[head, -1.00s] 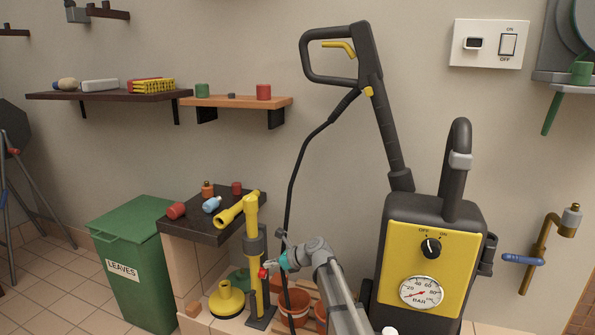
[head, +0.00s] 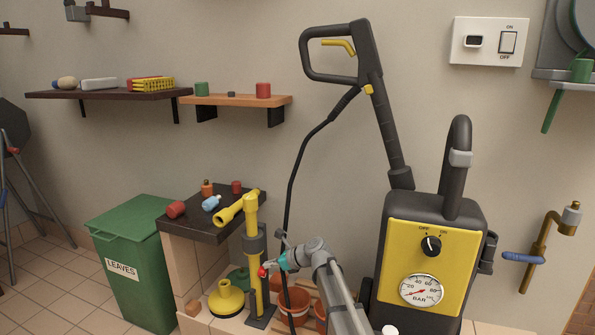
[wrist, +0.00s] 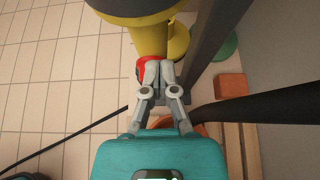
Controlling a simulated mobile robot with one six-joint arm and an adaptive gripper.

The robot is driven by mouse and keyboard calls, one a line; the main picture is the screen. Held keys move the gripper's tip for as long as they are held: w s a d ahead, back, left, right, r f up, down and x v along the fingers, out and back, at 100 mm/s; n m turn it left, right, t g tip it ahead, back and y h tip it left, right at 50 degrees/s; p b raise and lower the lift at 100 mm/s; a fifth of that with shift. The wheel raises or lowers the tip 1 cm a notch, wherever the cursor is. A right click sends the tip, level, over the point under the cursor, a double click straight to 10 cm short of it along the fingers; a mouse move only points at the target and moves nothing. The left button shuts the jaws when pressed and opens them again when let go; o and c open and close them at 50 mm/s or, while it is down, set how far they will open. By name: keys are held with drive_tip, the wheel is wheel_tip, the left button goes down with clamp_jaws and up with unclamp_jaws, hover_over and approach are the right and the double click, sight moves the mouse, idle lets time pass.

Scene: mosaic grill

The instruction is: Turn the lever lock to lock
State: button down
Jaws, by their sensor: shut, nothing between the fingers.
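A small red part (head: 263,272), which looks like the lever of a lock, shows on the side of the pole. It also shows in the wrist view (wrist: 145,67), partly hidden by my fingers. My gripper (head: 270,266) is shut, with its fingertips right at the red part. In the wrist view my fingertips (wrist: 156,66) overlap the red part; I cannot tell whether they touch it.
A dark-topped bench (head: 190,222) with small jars is left of the pole. Orange pots (head: 298,303) stand just below my gripper. A pressure washer (head: 432,255) stands to the right. A black hose (wrist: 275,107) crosses close to my fingers. A green bin (head: 135,250) is further left.

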drive_tip(key=shift+s+a, duration=0.2)
drive_tip(key=shift+s, duration=0.3)
drive_tip(key=shift+s+a, duration=0.15)
drive_tip(key=shift+s, duration=0.3)
idle(0.8)
drive_tip(key=shift+r, duration=0.15)
drive_tip(key=shift+s+r+p, duration=0.1)
drive_tip(key=shift+r+p, duration=0.1)
drive_tip(key=shift+p, duration=0.2)
idle(0.4)
drive_tip(key=shift+s+d, duration=0.35)
drive_tip(key=shift+d, duration=0.6)
drive_tip(key=shift+s+d, duration=0.3)
drive_tip(key=shift+d, duration=0.6)
drive_tip(key=shift+s+d, duration=0.35)
drive_tip(key=shift+d, duration=0.6)
drive_tip(key=shift+s, duration=0.1)
